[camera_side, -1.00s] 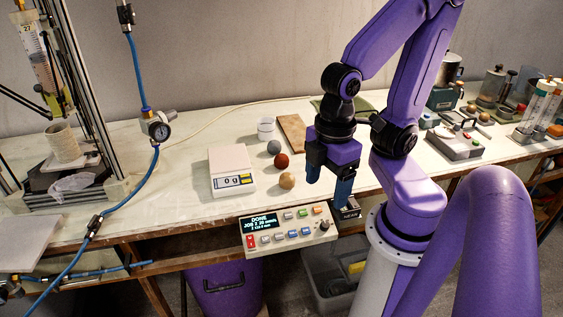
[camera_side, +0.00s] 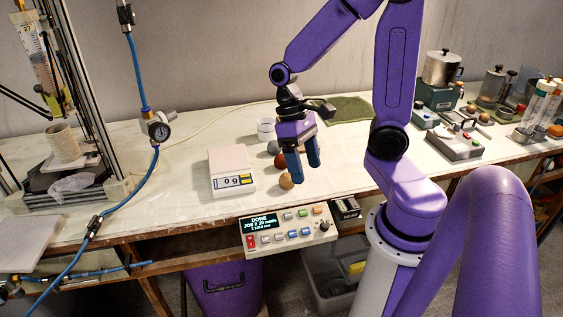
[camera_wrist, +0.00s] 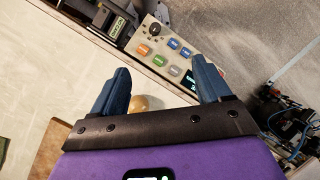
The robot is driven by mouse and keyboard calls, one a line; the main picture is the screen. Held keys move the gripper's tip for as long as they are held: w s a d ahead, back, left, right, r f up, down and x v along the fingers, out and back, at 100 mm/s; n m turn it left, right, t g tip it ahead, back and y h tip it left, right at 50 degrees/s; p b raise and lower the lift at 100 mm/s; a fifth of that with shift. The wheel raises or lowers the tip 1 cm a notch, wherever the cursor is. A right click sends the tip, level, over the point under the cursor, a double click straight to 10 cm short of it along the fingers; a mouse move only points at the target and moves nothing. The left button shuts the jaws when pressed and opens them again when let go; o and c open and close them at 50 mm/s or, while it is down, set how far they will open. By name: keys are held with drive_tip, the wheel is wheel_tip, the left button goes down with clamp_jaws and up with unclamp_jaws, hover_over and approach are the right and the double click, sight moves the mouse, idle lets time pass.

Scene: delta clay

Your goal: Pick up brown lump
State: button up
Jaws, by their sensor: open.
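My gripper (camera_side: 307,172) is open and hangs above the table, fingers down, just right of a short row of round lumps. In the wrist view, my two blue fingers (camera_wrist: 161,65) are spread apart and empty. The tan lump (camera_wrist: 152,102) shows between them, its lower part hidden by the gripper body. The reddish-brown lump is not visible there.
A white scale (camera_side: 232,165) reading 0 g stands left of the lumps. A control panel (camera_side: 288,230) sits at the front table edge. A white cup (camera_side: 266,128) and green mat (camera_side: 345,109) lie behind. The table left of the scale is mostly clear.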

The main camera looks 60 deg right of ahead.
drive_tip(key=w+d+f+m+t+y, duration=0.15)
drive_tip(key=d+m+t+y, duration=0.3)
drive_tip(key=d+m, duration=0.45)
drive_tip(key=w+d+f+m+t+y, duration=0.15)
drive_tip(key=d+m+t+y, duration=0.3)
drive_tip(key=d+m, duration=0.55)
drive_tip(key=m+t+h, duration=0.2)
drive_tip(key=m+t, duration=0.3)
drive_tip(key=m, duration=0.4)
approach(282, 161)
drive_tip(key=w+f, duration=0.2)
drive_tip(key=f, duration=0.1)
drive_tip(key=shift+w+a, duration=0.3)
drive_tip(key=shift+w+r+x, duration=0.1)
drive_tip(key=shift+r+x, duration=0.05)
drive_tip(key=shift+x, duration=0.75)
drive_tip(key=shift+w+r+x, duration=0.1)
drive_tip(key=shift+x, duration=0.8)
drive_tip(key=shift+w+r+x, duration=0.1)
drive_tip(key=shift+r+x, duration=0.05)
drive_tip(key=shift+x, duration=0.75)
drive_tip(key=shift+d, duration=0.1)
drive_tip(key=shift+s, duration=0.1)
drive_tip(key=c, duration=1.1)
drive_tip(key=shift+c, duration=0.2)
